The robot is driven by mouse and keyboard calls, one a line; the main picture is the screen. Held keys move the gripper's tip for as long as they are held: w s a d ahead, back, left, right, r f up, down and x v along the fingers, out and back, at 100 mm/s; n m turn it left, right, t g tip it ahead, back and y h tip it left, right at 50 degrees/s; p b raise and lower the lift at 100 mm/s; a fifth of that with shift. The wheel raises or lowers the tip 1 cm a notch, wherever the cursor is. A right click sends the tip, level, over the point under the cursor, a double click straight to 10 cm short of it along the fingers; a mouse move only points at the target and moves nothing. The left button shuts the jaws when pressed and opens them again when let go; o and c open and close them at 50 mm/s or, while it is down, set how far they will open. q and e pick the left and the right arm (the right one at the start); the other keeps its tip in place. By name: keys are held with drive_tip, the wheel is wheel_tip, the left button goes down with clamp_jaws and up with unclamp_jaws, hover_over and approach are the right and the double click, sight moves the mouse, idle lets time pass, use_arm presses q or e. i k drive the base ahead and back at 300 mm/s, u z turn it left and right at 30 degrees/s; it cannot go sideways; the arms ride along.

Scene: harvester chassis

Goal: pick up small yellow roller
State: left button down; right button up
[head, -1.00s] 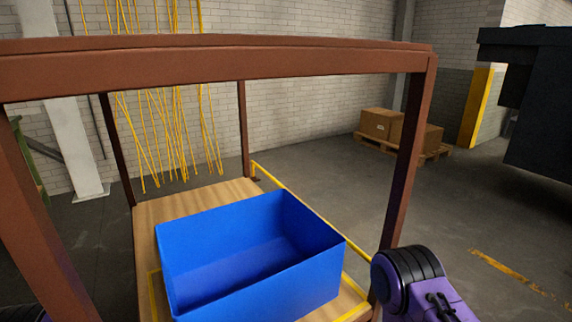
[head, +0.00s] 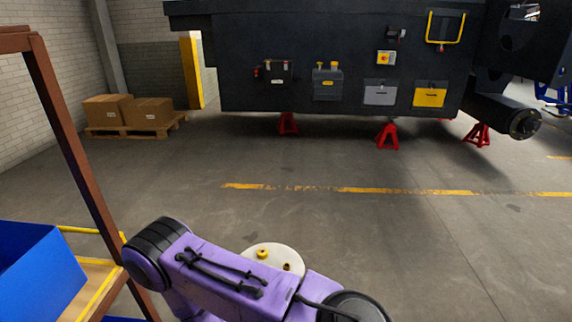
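A small yellow cylinder (head: 262,253), which looks like the small yellow roller, stands on a round white surface (head: 292,252) at the bottom centre of the head view. A second small yellow-brown piece (head: 287,267) is beside it, close to the surface's front edge. My purple arm crosses in front of the white surface and hides its near part. Neither of my grippers is in the frame, so their states do not show.
A dark harvester chassis (head: 240,60) stands on red jacks (head: 388,137) at the back. A brown frame post (head: 75,150) and blue bin (head: 40,270) are at left. Boxes sit on a pallet (head: 135,128). The floor between is clear.

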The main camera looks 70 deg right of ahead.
sight(262, 253)
drive_tip(key=k, duration=0.4)
drive_tip(key=z, duration=1.05)
drive_tip(key=i, duration=0.6)
drive_tip(key=z, duration=1.35)
drive_tip(key=k, duration=1.25)
drive_tip(key=z, duration=1.05)
drive_tip(key=i, duration=2.4)
drive_tip(key=u, duration=1.25)
drive_tip(key=i, duration=0.9)
drive_tip(key=u, duration=0.95)
